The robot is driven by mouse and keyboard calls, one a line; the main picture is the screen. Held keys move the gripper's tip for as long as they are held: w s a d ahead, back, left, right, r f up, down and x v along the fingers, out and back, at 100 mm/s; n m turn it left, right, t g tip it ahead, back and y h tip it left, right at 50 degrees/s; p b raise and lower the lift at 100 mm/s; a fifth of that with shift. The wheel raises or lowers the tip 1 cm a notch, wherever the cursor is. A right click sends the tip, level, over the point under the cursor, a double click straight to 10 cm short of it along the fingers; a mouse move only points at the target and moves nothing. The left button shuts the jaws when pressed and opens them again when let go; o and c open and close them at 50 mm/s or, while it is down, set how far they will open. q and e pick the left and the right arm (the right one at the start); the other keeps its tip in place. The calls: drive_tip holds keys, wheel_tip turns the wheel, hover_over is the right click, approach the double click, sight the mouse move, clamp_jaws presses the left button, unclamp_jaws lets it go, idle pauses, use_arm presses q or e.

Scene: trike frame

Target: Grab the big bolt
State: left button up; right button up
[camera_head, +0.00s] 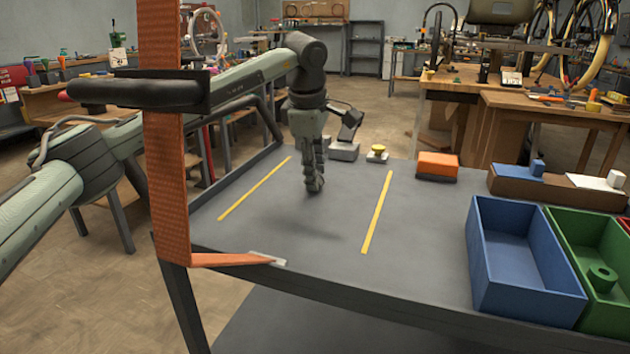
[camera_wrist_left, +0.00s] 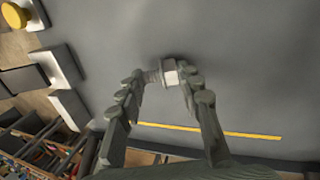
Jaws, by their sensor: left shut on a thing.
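My left gripper (camera_head: 314,186) points down over the middle of the grey table, between the two yellow lines. Its shadow on the tabletop lies apart from it, toward the front. In the left wrist view, the left gripper (camera_wrist_left: 163,88) is shut on a short grey and whitish metal piece, which looks like the big bolt (camera_wrist_left: 170,72). The bolt sits between the fingertips, and its ends are partly covered by the fingers. In the head view the fingers hide the bolt. My right gripper is not in view.
A blue bin (camera_head: 520,285) and a green bin (camera_head: 600,315) stand at the right. An orange block (camera_head: 437,166) and a yellow button (camera_head: 377,151) are at the back edge. An orange upright strip (camera_head: 167,190) stands at the front left. The table's middle is clear.

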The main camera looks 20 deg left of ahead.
use_arm(q)
drive_tip(key=shift+c, duration=1.4)
